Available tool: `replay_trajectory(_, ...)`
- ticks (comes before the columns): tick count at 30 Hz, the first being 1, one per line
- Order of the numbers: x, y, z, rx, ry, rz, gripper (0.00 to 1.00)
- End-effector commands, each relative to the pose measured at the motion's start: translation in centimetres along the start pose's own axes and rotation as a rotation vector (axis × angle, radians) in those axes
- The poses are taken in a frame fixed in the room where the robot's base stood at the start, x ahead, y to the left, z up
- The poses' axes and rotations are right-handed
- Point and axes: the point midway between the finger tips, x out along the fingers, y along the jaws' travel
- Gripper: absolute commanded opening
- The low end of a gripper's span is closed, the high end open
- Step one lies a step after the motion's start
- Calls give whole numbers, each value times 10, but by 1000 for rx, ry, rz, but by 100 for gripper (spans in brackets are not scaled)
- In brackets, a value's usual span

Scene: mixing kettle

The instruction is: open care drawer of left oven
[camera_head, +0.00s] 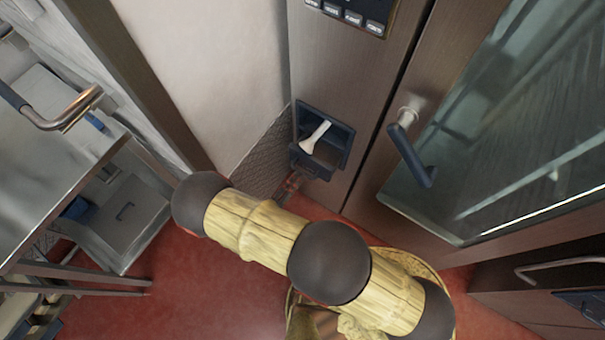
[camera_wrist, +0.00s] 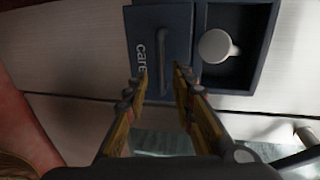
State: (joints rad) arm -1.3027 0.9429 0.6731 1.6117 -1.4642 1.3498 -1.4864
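The care drawer (camera_wrist: 148,25) shows in the wrist view as a dark blue front lettered "care", with a bar handle (camera_wrist: 162,48) along it. It looks shut. My gripper (camera_wrist: 161,76) is open, with one fingertip on each side of the handle's lower part. I see gaps between the fingers and the bar; the depth between them is hard to tell. In the head view the drawer front (camera_head: 312,164) shows low on the oven's column, just below an open recess. My gripper is not clearly visible there.
The dark blue recess (camera_head: 341,151) holds a white handpiece (camera_head: 316,137). The oven's glass door (camera_head: 515,125) with its dark blue handle (camera_head: 410,157) is to the right. A steel table (camera_head: 50,175) stands left. Red floor (camera_head: 200,290) is clear below.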

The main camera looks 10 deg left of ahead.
Motion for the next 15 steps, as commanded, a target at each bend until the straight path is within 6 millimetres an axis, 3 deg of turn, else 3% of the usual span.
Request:
replay_trajectory(7,38,1,-1,1,3,-1,25)
replay_trajectory(15,52,0,0,0,0,0,25)
